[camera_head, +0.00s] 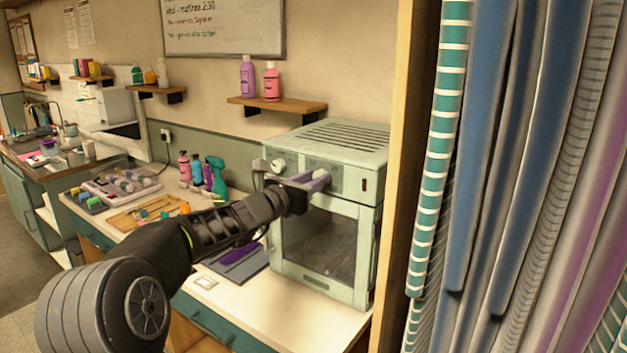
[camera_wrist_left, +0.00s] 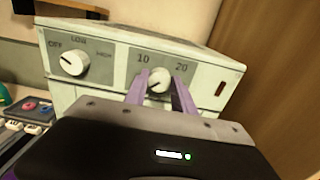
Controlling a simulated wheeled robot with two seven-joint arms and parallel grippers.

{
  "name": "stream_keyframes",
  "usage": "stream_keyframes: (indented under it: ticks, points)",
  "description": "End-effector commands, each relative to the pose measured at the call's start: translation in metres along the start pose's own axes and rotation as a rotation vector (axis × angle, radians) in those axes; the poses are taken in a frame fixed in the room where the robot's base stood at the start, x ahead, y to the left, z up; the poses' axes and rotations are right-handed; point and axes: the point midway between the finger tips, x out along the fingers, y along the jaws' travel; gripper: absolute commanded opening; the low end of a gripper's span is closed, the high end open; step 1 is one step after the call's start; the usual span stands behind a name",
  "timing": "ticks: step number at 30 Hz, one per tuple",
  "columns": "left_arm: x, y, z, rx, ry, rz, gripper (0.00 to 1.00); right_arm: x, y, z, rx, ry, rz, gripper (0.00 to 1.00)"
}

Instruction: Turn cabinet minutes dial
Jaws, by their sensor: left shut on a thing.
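The cabinet (camera_head: 322,261) is a pale green box with a dark glass door, standing on the white counter. The minutes dial (camera_wrist_left: 159,80) is a white knob on its top panel, with 10 and 20 printed above it. My left gripper (camera_head: 322,180) reaches the panel from the left and hides this dial in the head view. In the left wrist view its purple fingers (camera_wrist_left: 160,86) stand on either side of the minutes dial, shut on it. A second white dial (camera_wrist_left: 74,63), marked OFF, LOW and HIGH, sits to the left. My right gripper is not in view.
Bottles (camera_head: 217,176) and a wooden tray (camera_head: 150,212) stand on the counter left of the cabinet. A dark mat (camera_head: 243,262) lies in front of them. A wooden post (camera_head: 405,150) and hanging cloths (camera_head: 500,150) close off the right side.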

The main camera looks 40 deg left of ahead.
Motion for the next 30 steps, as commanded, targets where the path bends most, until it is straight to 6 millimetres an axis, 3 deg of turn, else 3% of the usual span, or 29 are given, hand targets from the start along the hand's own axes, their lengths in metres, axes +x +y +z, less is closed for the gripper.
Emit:
stream_keyframes:
  ticks: [14, 30]
  points:
    - [0.000, 0.000, -0.005, 0.143, -0.002, 0.000, 0.00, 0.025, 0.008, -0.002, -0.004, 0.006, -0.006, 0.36]
    - [0.000, -0.002, -0.006, 0.613, -0.003, 0.000, 0.00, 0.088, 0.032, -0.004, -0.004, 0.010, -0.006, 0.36]
